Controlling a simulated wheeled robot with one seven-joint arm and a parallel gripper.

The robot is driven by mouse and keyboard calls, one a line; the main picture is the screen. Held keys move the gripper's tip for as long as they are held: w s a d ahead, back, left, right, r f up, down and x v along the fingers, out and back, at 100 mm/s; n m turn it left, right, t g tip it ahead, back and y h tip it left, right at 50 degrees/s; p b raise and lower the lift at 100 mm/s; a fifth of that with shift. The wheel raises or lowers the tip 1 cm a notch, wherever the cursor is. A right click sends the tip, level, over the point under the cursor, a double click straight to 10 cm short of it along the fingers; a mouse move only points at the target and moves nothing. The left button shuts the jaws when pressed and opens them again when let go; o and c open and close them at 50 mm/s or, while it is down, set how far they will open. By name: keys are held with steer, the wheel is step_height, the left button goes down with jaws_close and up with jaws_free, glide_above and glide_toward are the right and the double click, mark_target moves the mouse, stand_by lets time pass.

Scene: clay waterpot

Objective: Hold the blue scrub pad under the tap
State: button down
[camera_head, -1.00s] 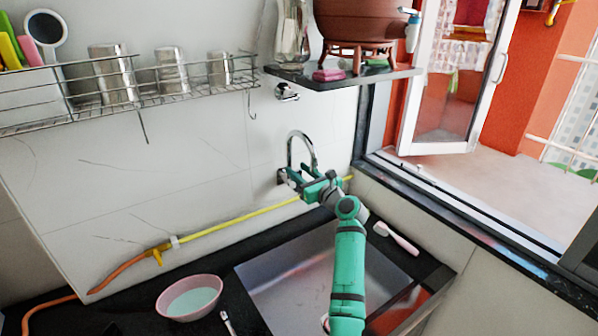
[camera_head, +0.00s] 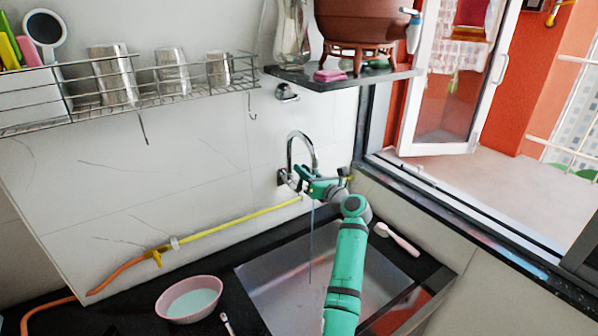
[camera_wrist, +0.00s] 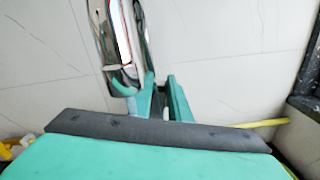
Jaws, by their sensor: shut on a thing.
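The chrome tap (camera_head: 303,140) is on the wall above the sink (camera_head: 275,285). A thin stream of water (camera_head: 311,245) falls from the tap area into the sink. My gripper (camera_head: 306,182) is at the tap, close below the spout end. In the wrist view the curved chrome tap (camera_wrist: 115,45) stands right beside the left finger of my gripper (camera_wrist: 162,92). The two green fingers are narrowly apart, and what they hold is hidden. I cannot make out the blue scrub pad in either view.
A pink bowl (camera_head: 188,300) stands on the dark counter left of the sink. A brush (camera_head: 398,239) lies right of it. A yellow hose (camera_head: 230,222) runs along the wall. A shelf (camera_head: 300,79) with a clay pot (camera_head: 355,22) hangs above the tap.

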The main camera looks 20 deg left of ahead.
steer(key=shift+d+f, duration=0.1)
steer(key=shift+f, duration=0.1)
steer(key=c, duration=1.6)
jaws_free()
steer(key=shift+c, duration=0.2)
steer(key=shift+d+r, duration=0.1)
steer(key=shift+r, duration=0.05)
steer(key=v, duration=1.1)
steer(key=shift+s, duration=0.1)
